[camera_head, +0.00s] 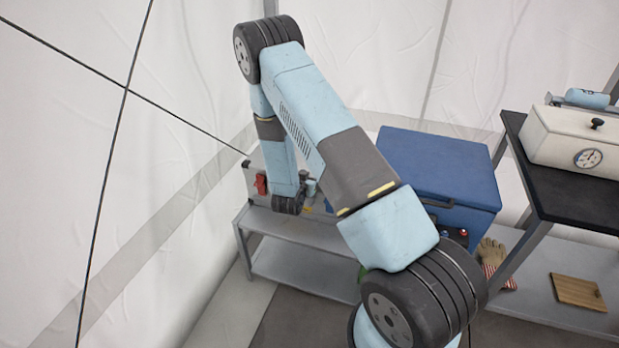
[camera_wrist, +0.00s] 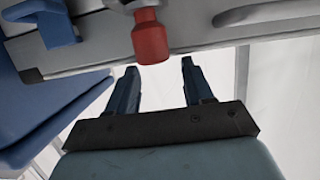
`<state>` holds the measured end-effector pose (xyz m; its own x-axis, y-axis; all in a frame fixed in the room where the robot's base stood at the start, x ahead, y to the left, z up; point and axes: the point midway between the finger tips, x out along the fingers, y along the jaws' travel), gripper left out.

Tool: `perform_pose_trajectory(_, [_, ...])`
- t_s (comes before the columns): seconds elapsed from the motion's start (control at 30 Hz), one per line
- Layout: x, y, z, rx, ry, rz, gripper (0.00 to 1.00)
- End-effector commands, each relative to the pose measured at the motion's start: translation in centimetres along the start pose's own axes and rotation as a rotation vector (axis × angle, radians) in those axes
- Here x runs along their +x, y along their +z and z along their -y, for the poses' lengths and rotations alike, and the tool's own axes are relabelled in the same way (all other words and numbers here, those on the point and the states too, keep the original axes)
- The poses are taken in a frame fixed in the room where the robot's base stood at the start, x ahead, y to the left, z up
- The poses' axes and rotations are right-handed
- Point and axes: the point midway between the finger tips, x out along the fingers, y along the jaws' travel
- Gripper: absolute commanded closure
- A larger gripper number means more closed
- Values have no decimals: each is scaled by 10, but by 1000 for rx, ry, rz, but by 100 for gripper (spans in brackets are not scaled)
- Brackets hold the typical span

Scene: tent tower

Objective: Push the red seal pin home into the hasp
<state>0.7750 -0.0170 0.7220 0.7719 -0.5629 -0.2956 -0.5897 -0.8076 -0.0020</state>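The red seal pin (camera_wrist: 150,38) shows in the wrist view as a red, bottle-shaped piece at the top centre, against a grey metal edge. Its inner end meets a pale metal fitting (camera_wrist: 128,5), probably the hasp, cut off by the frame's top; how deep the pin sits I cannot tell. My gripper (camera_wrist: 159,65) is open and empty, its two dark fingers apart just below the pin in the picture. The pin's lower end lies near the gap, not clearly between the fingers. In the head view a red piece (camera_head: 261,184) shows left of my forearm; my fingers are hidden there.
A blue hook-like part (camera_wrist: 55,25) sits left of the pin. In the head view, a large blue box (camera_head: 440,165) stands right of my arm above a grey shelf (camera_head: 300,228). A dark table (camera_head: 575,190) holds a white box with a gauge (camera_head: 572,138). White tent wall is at left.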

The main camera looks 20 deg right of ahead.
Motion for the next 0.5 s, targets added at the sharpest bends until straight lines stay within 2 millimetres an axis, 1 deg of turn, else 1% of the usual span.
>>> perform_pose_trajectory(0.03, [0,1,-1,-1,2,3,41])
perform_pose_trajectory(0.07, [0,1,-2,-1,3,3,39])
perform_pose_trajectory(0.37, [-1,2,-2,-2,3,4,39])
perform_pose_trajectory(0.5, [-9,2,-1,-2,2,5,39])
